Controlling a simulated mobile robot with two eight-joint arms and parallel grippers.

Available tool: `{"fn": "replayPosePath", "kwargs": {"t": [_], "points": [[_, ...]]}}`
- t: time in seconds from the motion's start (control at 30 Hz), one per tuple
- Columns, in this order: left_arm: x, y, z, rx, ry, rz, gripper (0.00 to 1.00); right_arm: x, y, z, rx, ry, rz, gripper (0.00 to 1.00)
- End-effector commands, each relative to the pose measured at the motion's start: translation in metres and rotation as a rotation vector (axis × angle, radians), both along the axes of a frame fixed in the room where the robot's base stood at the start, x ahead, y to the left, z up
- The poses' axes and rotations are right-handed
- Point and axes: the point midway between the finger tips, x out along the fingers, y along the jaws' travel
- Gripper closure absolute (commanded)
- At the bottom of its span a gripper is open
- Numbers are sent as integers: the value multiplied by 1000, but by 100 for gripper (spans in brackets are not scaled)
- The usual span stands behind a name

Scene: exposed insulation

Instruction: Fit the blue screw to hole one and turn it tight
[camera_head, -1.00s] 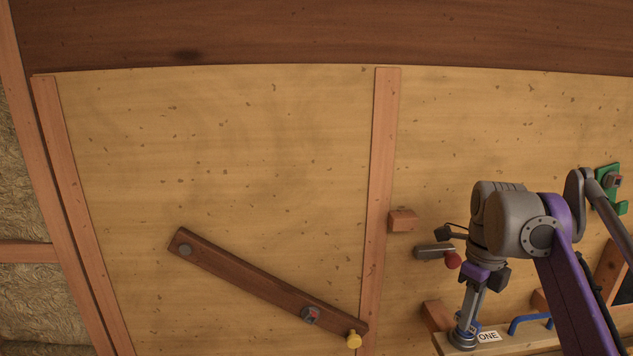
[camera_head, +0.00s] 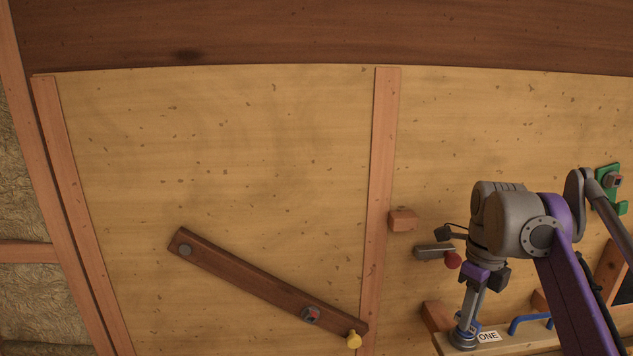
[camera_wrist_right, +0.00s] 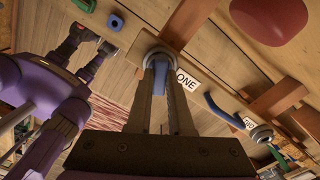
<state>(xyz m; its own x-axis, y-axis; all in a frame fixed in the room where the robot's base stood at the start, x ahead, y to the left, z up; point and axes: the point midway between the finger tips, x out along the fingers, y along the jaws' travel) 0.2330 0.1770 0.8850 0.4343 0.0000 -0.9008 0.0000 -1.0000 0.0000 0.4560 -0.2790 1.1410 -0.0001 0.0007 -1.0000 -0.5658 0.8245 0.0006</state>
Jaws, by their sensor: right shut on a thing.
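My right gripper (camera_head: 464,338) points down at the light wooden rail, just left of the ONE label (camera_head: 488,337). In the right wrist view its two fingers (camera_wrist_right: 161,85) are shut on the blue screw (camera_wrist_right: 159,80), which shows as a blue strip between them. A round grey collar (camera_wrist_right: 160,55) surrounds the fingertips beside the ONE label (camera_wrist_right: 187,80). Hole one itself is hidden by the fingers and collar, so I cannot tell how deep the screw sits. My left gripper does not show in the head view.
A blue handle (camera_head: 530,321) stands on the rail right of the label. A red knob (camera_head: 453,261) and a small wooden block (camera_head: 403,220) are on the wall near my arm. The upper wall is clear.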

Motion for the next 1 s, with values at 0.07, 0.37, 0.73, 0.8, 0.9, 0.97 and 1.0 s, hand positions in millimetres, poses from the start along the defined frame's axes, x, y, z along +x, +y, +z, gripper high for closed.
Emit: {"fn": "replayPosePath", "kwargs": {"t": [0.07, 0.37, 0.73, 0.8, 0.9, 0.97, 1.0], "points": [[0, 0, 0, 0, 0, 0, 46, 0, 0, 0, -1, 1, 0, 100], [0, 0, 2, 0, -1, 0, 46, 0, 0, -3, 1, 3, 0, 100], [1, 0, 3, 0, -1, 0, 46, 0, 0, -4, 1, 3, -16, 100], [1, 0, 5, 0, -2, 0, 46, 0, 1, -4, 1, 3, -52, 100], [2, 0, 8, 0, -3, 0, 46, 0, 1, -4, 2, 4, -127, 100], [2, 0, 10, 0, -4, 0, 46, -1, 1, -4, 2, 4, -172, 100], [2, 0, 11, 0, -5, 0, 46, -1, 1, -4, 2, 4, -202, 100]]}}
